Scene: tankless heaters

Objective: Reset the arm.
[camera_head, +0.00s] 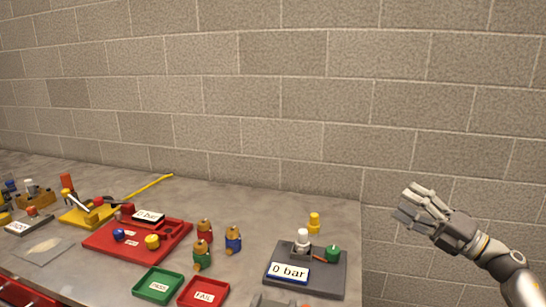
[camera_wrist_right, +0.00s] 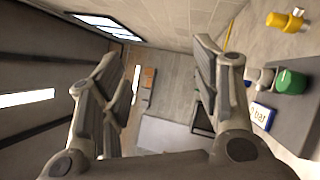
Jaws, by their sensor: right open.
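My right gripper (camera_head: 422,203) is raised at the right of the head view, beyond the table's right edge, in front of the block wall. It is empty and touches nothing. In the right wrist view my right gripper (camera_wrist_right: 165,90) has its two fingers spread wide apart, with only the distant room between them. My left gripper does not show in the head view.
A grey table (camera_head: 240,205) carries a grey test block (camera_head: 330,277) with a "0 bar" display (camera_head: 288,273), a red tray (camera_head: 108,240), a green PASS tray (camera_head: 158,286), a red FAIL tray (camera_head: 204,293) and several small fittings. Space right of the table is clear.

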